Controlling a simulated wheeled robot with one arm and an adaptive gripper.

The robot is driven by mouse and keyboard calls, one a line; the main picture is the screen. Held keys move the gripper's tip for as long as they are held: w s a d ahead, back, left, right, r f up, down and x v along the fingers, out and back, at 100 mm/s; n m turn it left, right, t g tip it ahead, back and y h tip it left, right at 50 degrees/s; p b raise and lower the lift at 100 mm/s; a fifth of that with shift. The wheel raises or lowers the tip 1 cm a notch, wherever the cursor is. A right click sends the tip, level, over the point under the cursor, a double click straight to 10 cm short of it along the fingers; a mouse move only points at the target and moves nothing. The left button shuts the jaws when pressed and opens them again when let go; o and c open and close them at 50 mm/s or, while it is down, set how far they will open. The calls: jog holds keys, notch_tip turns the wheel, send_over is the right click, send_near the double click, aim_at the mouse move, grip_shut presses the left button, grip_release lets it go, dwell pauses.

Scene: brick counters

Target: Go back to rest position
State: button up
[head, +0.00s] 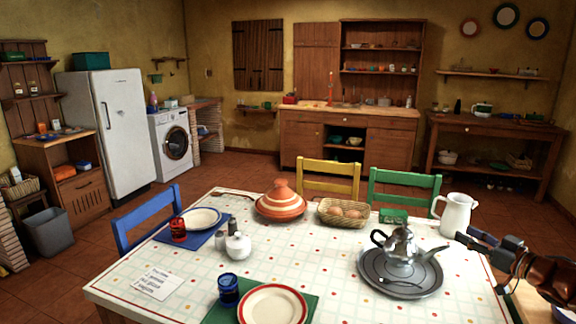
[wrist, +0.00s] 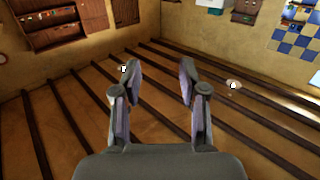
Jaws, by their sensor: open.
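My gripper (wrist: 161,80) is open and empty in the wrist view, its two fingers apart with only the beamed ceiling behind them. In the head view my gripper (head: 468,240) shows at the right, beside the white pitcher (head: 456,214) and above the right edge of the table (head: 330,264). Whether it touches the pitcher cannot be told, but nothing is between its fingers.
The table holds a silver teapot (head: 402,246) on a round tray (head: 372,282), an orange tagine (head: 281,203), a basket (head: 326,217), plates and cups. A blue chair (head: 136,222), a yellow chair (head: 335,169) and a green chair (head: 395,177) stand around it. Floor beyond is clear.

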jog(key=w+a+r+m+g+h, duration=0.1)
jog(key=w+a+r+m+h, duration=0.15)
jog(key=w+r+h, duration=0.4)
jog(key=s+a+f+m+g, duration=0.1)
jog(key=s+a+f+g, duration=0.45)
jog(key=s+a, duration=0.7)
jog(key=s+a+f+m+g, duration=0.1)
jog(key=s+a+f+g, duration=0.45)
jog(key=s, duration=1.25)
jog(key=s+a+f+g, duration=0.4)
jog(key=s+a+g, duration=0.2)
jog(key=s+a, duration=0.85)
notch_tip(320, 180, down, 11)
jog(key=s+d+g+b, duration=0.1)
jog(key=s+d+b, duration=0.15)
jog(key=b, duration=0.75)
jog(key=s+a+p+v, duration=0.1)
jog(key=s+p+v, duration=0.1)
jog(key=p+v, duration=1.3)
notch_tip(320, 180, up, 2)
jog(key=shift+r+t+p, duration=0.25)
jog(key=shift+t+p, duration=0.1)
jog(key=shift+t, duration=0.05)
jog(key=shift+s, duration=0.1)
